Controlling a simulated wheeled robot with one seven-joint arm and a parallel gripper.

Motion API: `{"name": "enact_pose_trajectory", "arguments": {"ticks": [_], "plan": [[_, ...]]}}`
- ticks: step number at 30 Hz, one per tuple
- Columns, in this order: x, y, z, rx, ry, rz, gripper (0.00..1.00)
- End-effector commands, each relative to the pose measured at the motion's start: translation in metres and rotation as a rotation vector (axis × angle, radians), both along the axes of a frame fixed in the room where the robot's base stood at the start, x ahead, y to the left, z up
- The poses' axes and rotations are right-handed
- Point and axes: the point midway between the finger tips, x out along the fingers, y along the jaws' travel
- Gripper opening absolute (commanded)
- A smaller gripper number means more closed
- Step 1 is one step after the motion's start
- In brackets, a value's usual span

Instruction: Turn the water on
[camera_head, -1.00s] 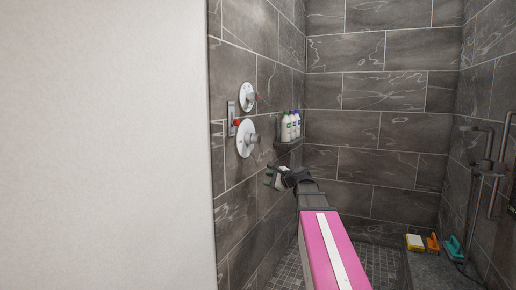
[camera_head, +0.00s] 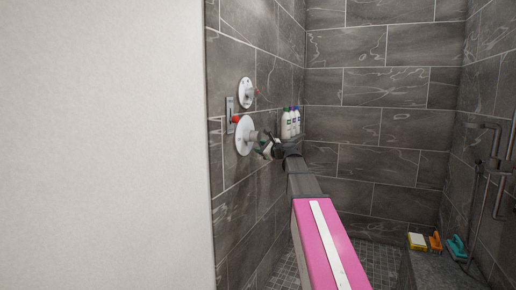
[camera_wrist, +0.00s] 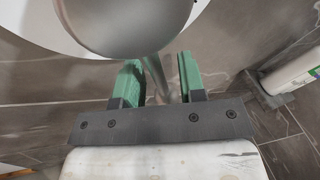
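Two round white shower valves are on the dark tiled left wall: an upper valve (camera_head: 246,92) and a larger lower valve (camera_head: 243,136). The lower valve has a red part at its left edge and a grey knob (camera_wrist: 138,22), seen large in the wrist view. A grey metal lever (camera_wrist: 155,72) runs from the knob down between my green fingers. My gripper (camera_head: 268,146) is just right of the lower valve; in the wrist view my gripper (camera_wrist: 160,65) is open, with a gap beside the lever. Firm contact cannot be told. No water is visible.
Several bottles (camera_head: 290,123) stand on a small corner shelf right behind my gripper; one shows in the wrist view (camera_wrist: 295,72). A shower rail (camera_head: 492,165) is on the right wall. Brushes and a sponge (camera_head: 417,241) lie on a low ledge. A white wall (camera_head: 100,145) fills the left.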

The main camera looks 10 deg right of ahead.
Motion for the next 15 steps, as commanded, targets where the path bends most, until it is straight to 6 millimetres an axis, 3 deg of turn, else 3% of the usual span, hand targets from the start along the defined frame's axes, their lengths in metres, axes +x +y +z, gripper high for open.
{"name": "enact_pose_trajectory", "arguments": {"ticks": [6,15], "plan": [[0.0147,0.0096,0.0001,-0.001,0.0,-0.001,0.37],[0.0156,0.0111,-0.0001,-0.001,0.0,-0.001,0.37]]}}
